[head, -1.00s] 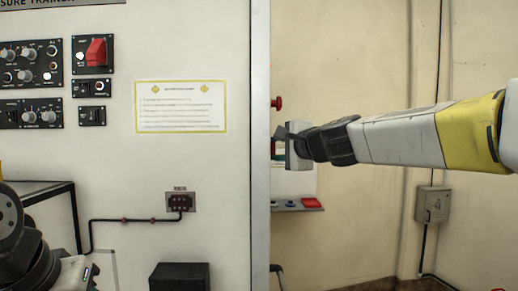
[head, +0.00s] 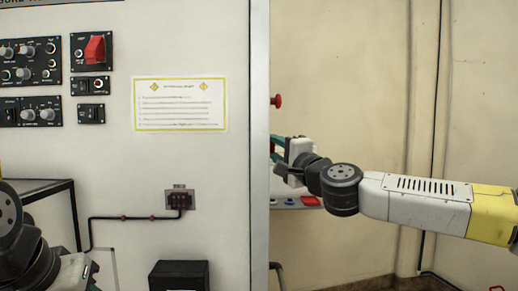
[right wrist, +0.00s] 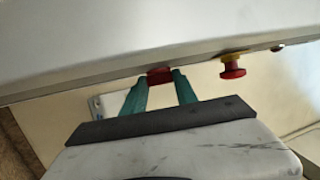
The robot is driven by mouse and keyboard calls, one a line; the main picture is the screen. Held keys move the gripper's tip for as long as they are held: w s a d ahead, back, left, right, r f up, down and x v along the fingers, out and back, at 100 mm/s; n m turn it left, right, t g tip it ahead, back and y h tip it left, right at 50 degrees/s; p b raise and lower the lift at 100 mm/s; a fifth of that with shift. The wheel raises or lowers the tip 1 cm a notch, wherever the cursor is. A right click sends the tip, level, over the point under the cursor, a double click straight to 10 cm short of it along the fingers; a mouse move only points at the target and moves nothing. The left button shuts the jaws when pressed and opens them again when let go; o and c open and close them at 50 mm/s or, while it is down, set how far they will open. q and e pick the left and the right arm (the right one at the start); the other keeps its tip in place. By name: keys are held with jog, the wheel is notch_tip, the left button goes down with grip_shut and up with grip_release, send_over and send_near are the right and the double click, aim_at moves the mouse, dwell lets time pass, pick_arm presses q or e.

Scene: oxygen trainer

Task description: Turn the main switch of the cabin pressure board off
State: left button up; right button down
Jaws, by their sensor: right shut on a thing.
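The cabin pressure board (head: 190,60) is a tall white panel with a pale right edge. My right gripper (right wrist: 160,80) is at its right side face. In the right wrist view its two green fingers are shut on a small red knob (right wrist: 159,75) on that side, seemingly the main switch; its turn position cannot be read.
A red push button with a yellow collar (right wrist: 232,68) sticks out beside the held knob; it also shows in the head view (head: 277,101). A shelf with coloured buttons (head: 296,203) lies below the gripper. A black box (head: 179,276) stands before the board.

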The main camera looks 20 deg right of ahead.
jog(key=n+t+y, duration=0.1)
jog(key=f+n+t+y, duration=0.1)
jog(key=t, duration=0.1)
jog(key=shift+w+a, duration=0.15)
jog(key=shift+w+f+n+t+y, duration=0.1)
jog(key=shift+n+t+y, duration=0.8)
jog(key=shift+n+y, duration=0.4)
jog(key=c, duration=1)
grip_release()
jog(key=shift+o, duration=0.2)
jog(key=v, duration=0.7)
jog(key=shift+s+d+f, duration=0.25)
